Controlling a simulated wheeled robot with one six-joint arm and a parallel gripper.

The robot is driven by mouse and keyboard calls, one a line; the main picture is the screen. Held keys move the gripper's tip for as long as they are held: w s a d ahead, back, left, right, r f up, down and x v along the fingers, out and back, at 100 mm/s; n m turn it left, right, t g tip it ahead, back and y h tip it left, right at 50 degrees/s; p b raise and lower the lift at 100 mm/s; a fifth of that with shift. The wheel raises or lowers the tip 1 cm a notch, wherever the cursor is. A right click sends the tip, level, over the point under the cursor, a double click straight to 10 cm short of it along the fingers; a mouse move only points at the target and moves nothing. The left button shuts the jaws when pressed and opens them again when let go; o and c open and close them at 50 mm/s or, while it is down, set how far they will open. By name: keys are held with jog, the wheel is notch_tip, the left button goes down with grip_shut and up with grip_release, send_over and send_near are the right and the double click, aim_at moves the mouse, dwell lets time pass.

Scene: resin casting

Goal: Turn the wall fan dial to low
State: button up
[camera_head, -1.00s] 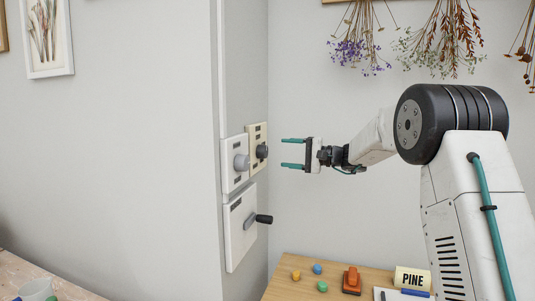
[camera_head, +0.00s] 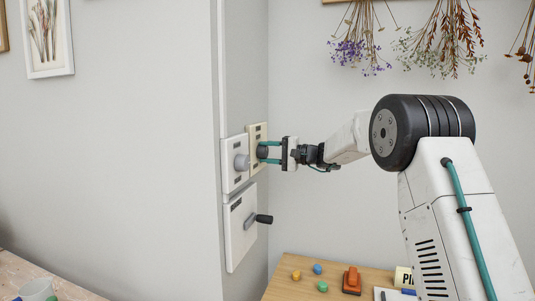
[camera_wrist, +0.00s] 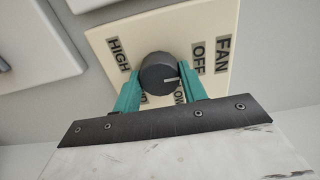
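The fan dial (camera_wrist: 158,74) is a dark round knob on a cream plate (camera_wrist: 113,32) marked FAN, HIGH and OFF. Two lower labels are partly covered by my fingers; one reads "OW". The dial's white mark points right and slightly down, between OFF and the "OW" label. My gripper (camera_wrist: 160,82) has its teal fingers on both sides of the dial, closed in against its sides. In the head view, my gripper (camera_head: 268,152) reaches the dial (camera_head: 262,152) from the right.
Below is a white panel (camera_head: 238,243) with a dark-handled lever (camera_head: 263,219). A wooden table (camera_head: 330,270) holds small coloured pieces and an orange object (camera_head: 352,280).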

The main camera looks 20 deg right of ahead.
jog(key=shift+c, duration=1)
jog(key=m, duration=0.6)
jog(key=shift+m, duration=0.3)
jog(key=m, duration=0.3)
jog(key=shift+m, duration=2.2)
jog(key=o, duration=1)
